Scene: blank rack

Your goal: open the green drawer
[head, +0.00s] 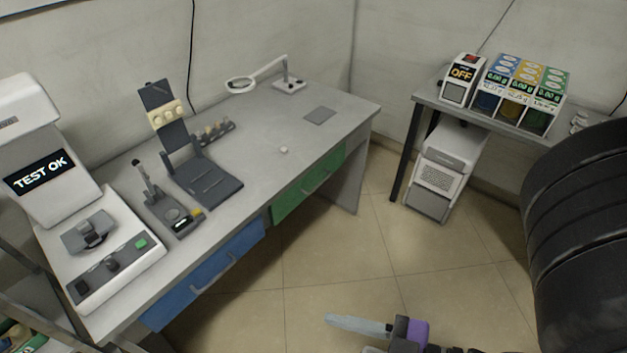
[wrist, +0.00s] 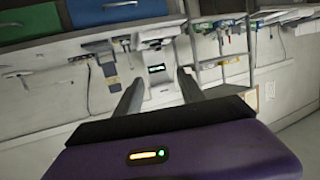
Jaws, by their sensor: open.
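The green drawer (head: 296,203) is under the right part of the grey desk, with a pale bar handle (head: 317,183) on its front. Its front looks flush with the desk, so it appears closed. In the wrist view, which looks upside down, the green drawer (wrist: 28,22) is at the top left. My gripper (head: 338,320) is low over the floor at the bottom of the head view, in front of the desk and apart from the drawer. In the wrist view its two fingers (wrist: 158,88) stand apart with nothing between them.
A blue drawer (head: 215,268) sits left of the green one. The desk top (head: 265,155) holds a test device (head: 100,255), stands and a magnifier lamp (head: 243,85). A side table with dispensers (head: 520,88) and a white unit (head: 443,170) stand right. Floor before the drawers is clear.

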